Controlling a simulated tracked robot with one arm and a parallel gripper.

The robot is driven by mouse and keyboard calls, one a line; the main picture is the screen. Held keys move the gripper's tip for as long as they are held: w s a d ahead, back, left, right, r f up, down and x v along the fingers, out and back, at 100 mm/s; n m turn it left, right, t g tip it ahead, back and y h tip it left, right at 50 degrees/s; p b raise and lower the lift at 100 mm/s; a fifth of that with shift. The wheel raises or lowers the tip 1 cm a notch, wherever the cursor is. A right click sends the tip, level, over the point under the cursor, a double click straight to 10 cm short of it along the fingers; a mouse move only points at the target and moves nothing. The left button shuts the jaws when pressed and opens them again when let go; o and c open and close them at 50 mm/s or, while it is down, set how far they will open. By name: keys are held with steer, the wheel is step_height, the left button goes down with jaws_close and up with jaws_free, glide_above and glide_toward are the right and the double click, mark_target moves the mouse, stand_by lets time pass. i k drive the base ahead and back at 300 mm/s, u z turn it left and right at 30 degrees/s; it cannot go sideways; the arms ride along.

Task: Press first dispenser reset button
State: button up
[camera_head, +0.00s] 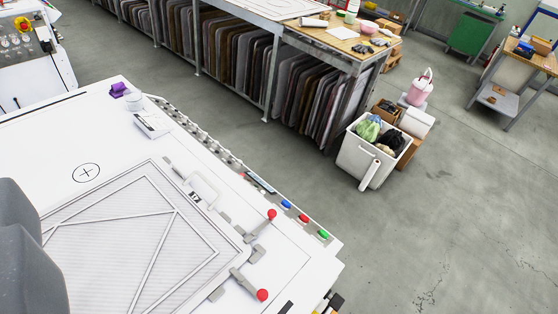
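Small coloured buttons sit along the right edge of a large white machine table (70,135): a blue button (286,204), a red button (303,218) and a green button (323,234). I cannot tell whether one of them is the first dispenser reset button; no label is readable. A white control panel (25,60) at the upper left carries a red knob (22,23) on yellow and several small dark controls. A dark grey rounded part at the lower left edge seems to be mine. My gripper's fingertips cannot be made out, and nothing of mine touches a button.
A framed screen with red-knobbed clamps (271,214) lies on the machine table. A white bin (358,160) with bags stands on the floor beyond. A rack of upright panels (240,60) runs along the back.

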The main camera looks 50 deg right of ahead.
mark_target(285, 203)
steer(key=z, duration=0.65)
steer(key=k, duration=0.9)
steer(key=z, duration=0.15)
steer(key=i, duration=0.9)
steer(key=u, duration=0.1)
